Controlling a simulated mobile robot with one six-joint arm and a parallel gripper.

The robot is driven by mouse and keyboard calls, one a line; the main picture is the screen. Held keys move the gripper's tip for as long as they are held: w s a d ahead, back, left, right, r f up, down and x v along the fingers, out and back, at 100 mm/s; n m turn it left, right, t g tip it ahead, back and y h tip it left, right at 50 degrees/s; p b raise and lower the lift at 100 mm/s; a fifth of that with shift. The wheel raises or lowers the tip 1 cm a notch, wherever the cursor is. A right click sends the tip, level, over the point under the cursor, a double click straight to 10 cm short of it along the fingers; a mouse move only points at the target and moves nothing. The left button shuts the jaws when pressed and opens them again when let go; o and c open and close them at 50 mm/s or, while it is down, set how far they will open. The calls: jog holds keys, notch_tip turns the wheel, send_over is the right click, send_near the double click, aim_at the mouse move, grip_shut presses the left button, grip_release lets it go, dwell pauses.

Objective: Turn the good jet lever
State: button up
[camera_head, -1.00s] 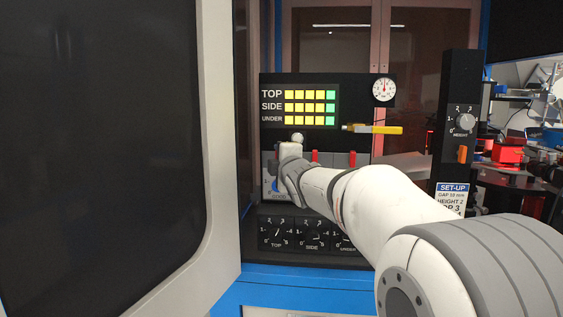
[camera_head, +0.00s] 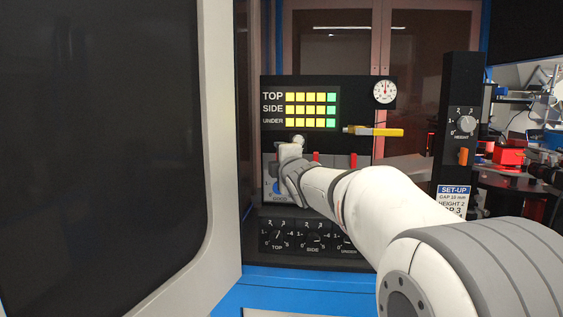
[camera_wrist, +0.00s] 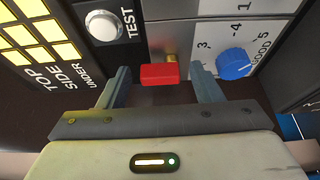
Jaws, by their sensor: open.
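A red lever (camera_wrist: 158,74) on a brass stem sticks out of the grey panel in the wrist view, beside a blue knob (camera_wrist: 233,65) whose scale is marked GOOD. My gripper (camera_wrist: 162,80) is open, with one finger on each side of the red lever. Gaps show between the lever and both fingers, and nothing is held. In the head view my wrist hides the fingers and this lever. The blue knob shows there below my wrist (camera_head: 277,187), and two other red levers (camera_head: 316,157) (camera_head: 352,160) stand to the right.
A TEST button (camera_wrist: 104,25) and the yellow and green light panel (camera_head: 311,109) are close to my gripper. Black dials (camera_head: 313,238) lie below. A yellow-handled tool (camera_head: 374,132) juts out at right. The white-framed door (camera_head: 218,130) stands at left.

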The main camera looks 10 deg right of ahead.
jog(key=s, duration=0.7)
jog(key=shift+s+d, duration=0.3)
jog(key=shift+s, duration=0.05)
jog(key=s+f+m+g+p, duration=0.5)
jog(key=s+m, duration=0.1)
jog(key=s, duration=0.4)
jog(key=s+f+m+g+p, duration=0.4)
jog(key=s+f+m+g, duration=0.1)
jog(key=s, duration=0.5)
jog(key=s+f+m+g+h+p, duration=0.1)
jog(key=s+f+m+g+p, duration=0.4)
jog(key=s+m, duration=0.3)
jog(key=s+f, duration=0.1)
jog(key=s, duration=0.2)
jog(key=shift+d+f+p, duration=0.15)
jog(key=shift+d+p, duration=0.05)
jog(key=shift+p, duration=0.15)
